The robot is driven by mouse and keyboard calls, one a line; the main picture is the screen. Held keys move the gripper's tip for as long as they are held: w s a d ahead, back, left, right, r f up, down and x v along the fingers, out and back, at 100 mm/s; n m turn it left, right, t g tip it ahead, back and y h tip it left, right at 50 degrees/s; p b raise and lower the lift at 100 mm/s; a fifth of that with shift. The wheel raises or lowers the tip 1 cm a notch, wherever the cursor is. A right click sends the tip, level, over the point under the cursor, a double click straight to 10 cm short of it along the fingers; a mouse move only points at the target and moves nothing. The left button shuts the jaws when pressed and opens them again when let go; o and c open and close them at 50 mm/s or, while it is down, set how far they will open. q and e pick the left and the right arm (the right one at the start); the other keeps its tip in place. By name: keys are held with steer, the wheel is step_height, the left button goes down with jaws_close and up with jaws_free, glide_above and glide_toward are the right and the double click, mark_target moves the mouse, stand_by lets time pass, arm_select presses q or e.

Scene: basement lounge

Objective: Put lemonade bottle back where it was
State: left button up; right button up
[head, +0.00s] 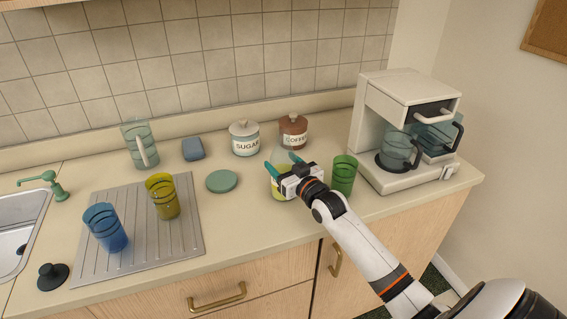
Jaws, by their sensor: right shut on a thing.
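The lemonade bottle (280,189) is on the counter's right half, mostly covered by my right gripper. My right gripper (282,163), with teal fingers, is shut on the bottle from the front. The bottle seems upright, at or close to the counter top; I cannot tell if its base touches. My left gripper is not in view.
A green glass (344,176) stands just right of the gripper, before the coffee machine (403,130). Behind are the sugar jar (245,140) and coffee jar (292,133). A green disc (222,181) lies left. Yellow (162,197) and blue (106,229) glasses stand on the drainboard (150,240).

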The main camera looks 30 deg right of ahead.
steer(key=o, duration=1.4)
steer(key=shift+r, duration=0.15)
steer(key=shift+s, duration=0.35)
steer(key=s+b, duration=0.1)
steer(key=s, duration=1)
steer(key=shift+s+a, duration=0.1)
steer(key=shift+s, duration=0.1)
